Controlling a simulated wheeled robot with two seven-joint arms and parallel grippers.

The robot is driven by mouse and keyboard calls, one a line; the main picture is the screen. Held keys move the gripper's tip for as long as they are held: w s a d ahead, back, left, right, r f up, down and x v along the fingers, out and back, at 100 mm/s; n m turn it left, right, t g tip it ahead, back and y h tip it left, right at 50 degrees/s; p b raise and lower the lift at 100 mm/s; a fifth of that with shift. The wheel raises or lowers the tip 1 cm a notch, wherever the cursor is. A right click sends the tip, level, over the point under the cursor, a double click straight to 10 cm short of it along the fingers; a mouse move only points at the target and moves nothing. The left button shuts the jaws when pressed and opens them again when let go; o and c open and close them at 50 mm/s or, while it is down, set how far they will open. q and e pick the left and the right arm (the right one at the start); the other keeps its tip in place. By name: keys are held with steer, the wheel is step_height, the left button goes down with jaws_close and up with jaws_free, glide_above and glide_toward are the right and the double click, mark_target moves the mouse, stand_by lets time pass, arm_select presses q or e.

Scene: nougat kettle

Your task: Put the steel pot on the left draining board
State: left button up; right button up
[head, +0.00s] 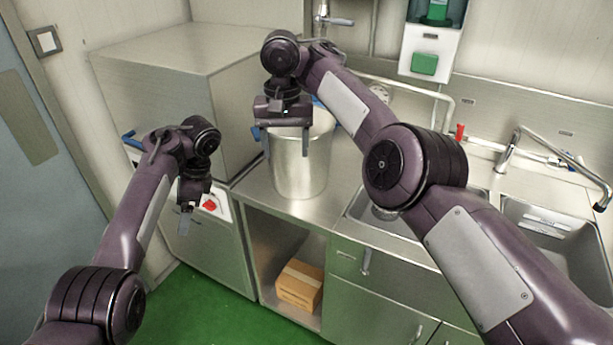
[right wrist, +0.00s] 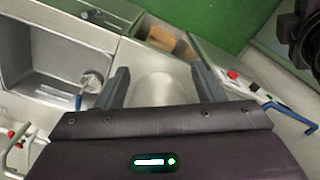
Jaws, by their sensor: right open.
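The tall steel pot (head: 301,168) stands upright on the steel counter (head: 340,186) left of the sink, which looks like the left draining board. My right gripper (head: 287,148) is open in front of the pot's upper part, its fingers pointing down. In the right wrist view the pot (right wrist: 160,86) shows as a pale rounded surface between the two fingers (right wrist: 160,88). I cannot tell whether either finger touches it. The gripper hides part of the rim. My left gripper (head: 187,218) hangs to the left of the pot, apart from it; its finger opening is unclear.
A sink basin (head: 362,208) lies right of the pot, with another basin (head: 560,232) farther right. A tall steel machine (head: 160,85) with a blue handle stands at the left. A cardboard box (head: 299,285) sits on the open shelf below. A faucet (head: 520,140) reaches over the right basin.

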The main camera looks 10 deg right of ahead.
step_height(320, 180, up, 3)
steer(key=shift+s+a+r, duration=0.15)
stand_by(0.3)
